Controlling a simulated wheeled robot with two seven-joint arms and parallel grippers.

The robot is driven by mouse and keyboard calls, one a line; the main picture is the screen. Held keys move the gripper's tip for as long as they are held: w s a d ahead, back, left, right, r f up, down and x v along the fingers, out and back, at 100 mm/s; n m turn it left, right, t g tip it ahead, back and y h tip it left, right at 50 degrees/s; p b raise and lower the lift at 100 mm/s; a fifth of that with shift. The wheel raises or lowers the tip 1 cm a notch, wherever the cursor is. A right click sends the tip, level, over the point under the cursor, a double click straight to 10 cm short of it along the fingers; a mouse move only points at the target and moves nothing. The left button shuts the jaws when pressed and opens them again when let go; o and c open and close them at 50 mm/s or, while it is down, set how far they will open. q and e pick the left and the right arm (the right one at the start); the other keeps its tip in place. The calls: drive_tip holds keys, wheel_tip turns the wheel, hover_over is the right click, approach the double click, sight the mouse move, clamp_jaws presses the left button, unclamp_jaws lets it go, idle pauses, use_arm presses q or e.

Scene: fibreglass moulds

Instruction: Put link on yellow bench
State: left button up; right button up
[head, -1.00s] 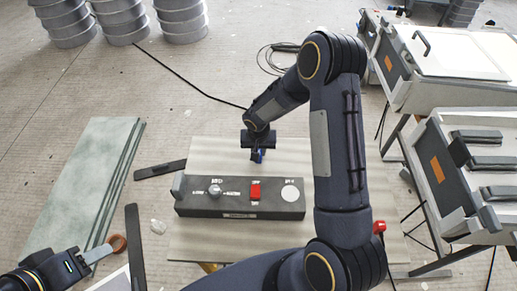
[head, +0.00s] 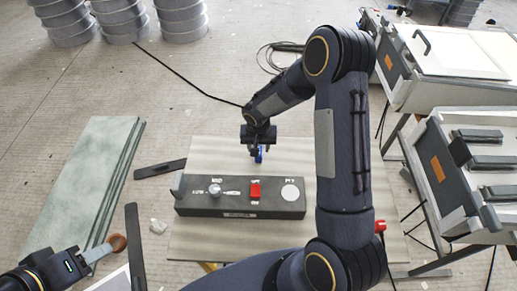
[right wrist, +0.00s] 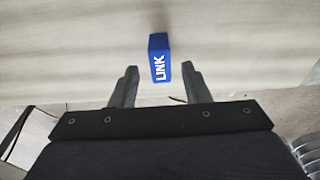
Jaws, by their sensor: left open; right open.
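The link is a small blue block with white "LINK" lettering, seen in the right wrist view (right wrist: 159,60). In the head view the link (head: 259,154) shows as a blue patch just below my right gripper (head: 257,147). In the right wrist view my right gripper (right wrist: 160,72) is open, with the link ahead of and roughly centred between its fingertips; I cannot tell if they touch. Behind it is a pale board-like surface (head: 220,150). A bit of yellow (head: 209,267) shows at its front edge, possibly a bench frame. My left gripper (head: 102,252) is open at bottom left.
A dark control box (head: 240,208) with a red switch stands in front of the link. An orange-brown ring (head: 118,242) lies by my left gripper. Dark bars (head: 136,235), a greenish panel (head: 85,170) and mould stands (head: 435,170) lie around the bench.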

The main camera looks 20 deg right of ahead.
drive_tip(key=s+r+n+t+y, duration=0.1)
drive_tip(key=s+r, duration=0.5)
drive_tip(key=r, duration=0.4)
drive_tip(key=s+r+y, duration=0.1)
drive_tip(key=s+r, duration=0.5)
drive_tip(key=r, duration=0.5)
drive_tip(key=s+a+r+n+t+y, duration=0.1)
drive_tip(key=s, duration=0.6)
drive_tip(key=s+a+r+n+t+y, duration=0.1)
drive_tip(key=s+a+r+t, duration=0.1)
drive_tip(key=s, duration=0.5)
drive_tip(key=shift+s+a+n+y, duration=0.25)
drive_tip(key=shift+s+n+y, duration=0.05)
drive_tip(key=shift+s, duration=0.1)
